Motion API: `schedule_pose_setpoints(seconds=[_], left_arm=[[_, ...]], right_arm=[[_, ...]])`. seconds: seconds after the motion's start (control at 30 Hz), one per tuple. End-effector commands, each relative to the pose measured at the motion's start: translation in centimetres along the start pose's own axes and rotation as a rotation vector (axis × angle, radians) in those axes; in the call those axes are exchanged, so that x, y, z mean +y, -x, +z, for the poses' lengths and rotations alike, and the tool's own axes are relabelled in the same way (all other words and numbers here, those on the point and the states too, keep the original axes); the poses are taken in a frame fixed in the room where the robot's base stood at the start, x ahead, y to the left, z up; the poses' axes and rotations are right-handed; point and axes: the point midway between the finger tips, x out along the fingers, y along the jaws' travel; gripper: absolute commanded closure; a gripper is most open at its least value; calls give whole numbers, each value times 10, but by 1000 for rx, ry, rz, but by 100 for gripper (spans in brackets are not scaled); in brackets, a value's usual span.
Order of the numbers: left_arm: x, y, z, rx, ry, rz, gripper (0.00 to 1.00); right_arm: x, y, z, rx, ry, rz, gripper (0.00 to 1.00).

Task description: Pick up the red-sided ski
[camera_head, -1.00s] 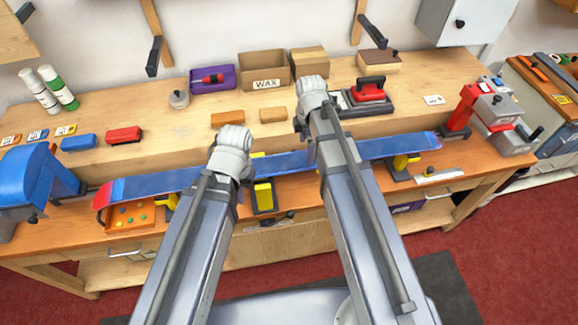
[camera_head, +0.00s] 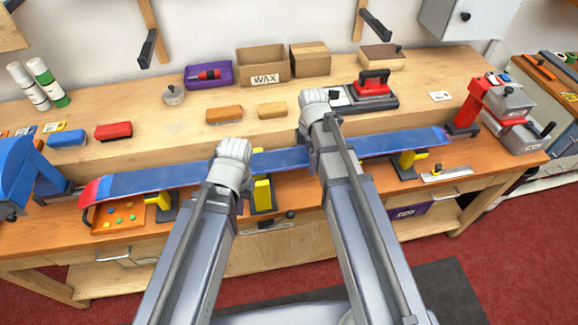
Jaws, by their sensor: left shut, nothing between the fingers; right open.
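A long ski (camera_head: 150,180) with a blue face and a red tip at the left lies across yellow-and-black supports on the front of the bench. Its right end also shows some red. My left gripper (camera_head: 233,158) is over the ski's left-middle part and hides a piece of it. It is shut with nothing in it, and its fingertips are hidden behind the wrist. My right gripper (camera_head: 314,104) is open and empty, over the bench behind the ski. Its forearm covers part of the ski's middle. I cannot see either gripper touching the ski.
A blue machine (camera_head: 18,172) stands at the left end and a red-grey vise (camera_head: 475,108) at the right. An orange tray (camera_head: 104,220) lies under the ski's tip. Wax blocks (camera_head: 224,114), a red iron (camera_head: 373,84) and a WAX box (camera_head: 262,69) sit on the raised shelf behind.

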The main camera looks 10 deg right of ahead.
Motion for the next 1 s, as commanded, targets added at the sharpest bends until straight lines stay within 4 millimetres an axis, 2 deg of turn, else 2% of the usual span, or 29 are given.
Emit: schedule_pose_setpoints(seconds=[0.03,0.2,0.53,1.0], left_arm=[[1,-13,-1,0,0,0,100],[3,-32,-2,0,0,0,100],[3,-34,-2,0,0,0,100],[3,-34,-2,0,0,0,100]], right_arm=[[-1,-13,2,0,-1,0,3],[-1,-33,4,0,0,0,3],[-1,-34,4,0,0,0,3],[-1,-34,4,0,0,0,55]])
